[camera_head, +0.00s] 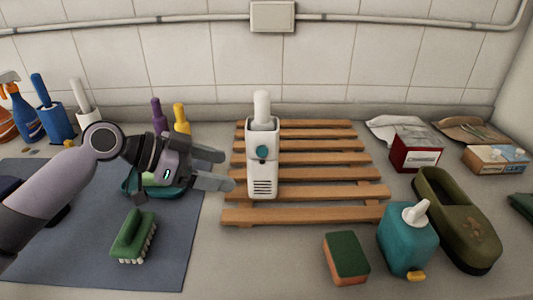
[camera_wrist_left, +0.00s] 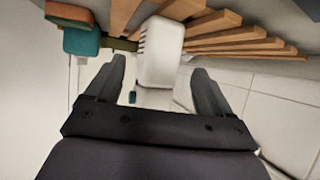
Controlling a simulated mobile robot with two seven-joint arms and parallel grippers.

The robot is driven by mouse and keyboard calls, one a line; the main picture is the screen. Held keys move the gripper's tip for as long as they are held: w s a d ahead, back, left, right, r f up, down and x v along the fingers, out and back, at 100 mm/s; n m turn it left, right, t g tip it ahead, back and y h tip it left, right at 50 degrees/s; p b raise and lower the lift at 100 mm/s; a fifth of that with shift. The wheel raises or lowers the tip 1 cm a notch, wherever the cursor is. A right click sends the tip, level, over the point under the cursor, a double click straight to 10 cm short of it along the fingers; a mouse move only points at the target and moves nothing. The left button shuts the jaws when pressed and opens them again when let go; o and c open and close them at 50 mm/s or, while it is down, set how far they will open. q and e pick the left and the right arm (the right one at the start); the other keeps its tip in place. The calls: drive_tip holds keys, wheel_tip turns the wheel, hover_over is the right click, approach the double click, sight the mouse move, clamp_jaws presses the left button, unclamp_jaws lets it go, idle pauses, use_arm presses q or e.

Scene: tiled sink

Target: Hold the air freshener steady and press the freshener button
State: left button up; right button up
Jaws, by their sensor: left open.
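The air freshener (camera_head: 263,170) is a white upright box with a round teal button (camera_head: 262,152) on its front, a slotted grille below and a white cylinder on top. It stands on a wooden slatted rack (camera_head: 330,172). My left gripper (camera_head: 229,169) is open and empty just left of it, with its fingers pointing towards it. In the left wrist view the white freshener body (camera_wrist_left: 161,52) lies ahead, between the lines of the two open fingers (camera_wrist_left: 160,82). I cannot tell whether it is within their reach. My right gripper is not in view.
A green brush (camera_head: 133,238) lies on the grey mat (camera_head: 60,250) at front left. A sponge (camera_head: 346,258), teal dispenser (camera_head: 407,238), olive shoe-shaped tray (camera_head: 455,220) and boxes (camera_head: 414,148) stand at right. Bottles (camera_head: 181,118) stand behind my left arm. Bare counter (camera_head: 250,265) lies in front.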

sight(251, 177)
use_arm(q)
drive_tip(key=b+x, duration=0.2)
drive_tip(key=x, duration=0.6)
drive_tip(key=shift+w+d+f+b, duration=0.1)
drive_tip(key=shift+d+f+b, duration=0.25)
drive_tip(key=shift+d, duration=0.15)
drive_tip(key=shift+w+d, duration=0.1)
drive_tip(key=shift+d, duration=0.05)
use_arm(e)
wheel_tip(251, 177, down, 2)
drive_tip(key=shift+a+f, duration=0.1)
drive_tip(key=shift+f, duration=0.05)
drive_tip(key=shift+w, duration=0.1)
use_arm(q)
drive_tip(key=c, duration=0.5)
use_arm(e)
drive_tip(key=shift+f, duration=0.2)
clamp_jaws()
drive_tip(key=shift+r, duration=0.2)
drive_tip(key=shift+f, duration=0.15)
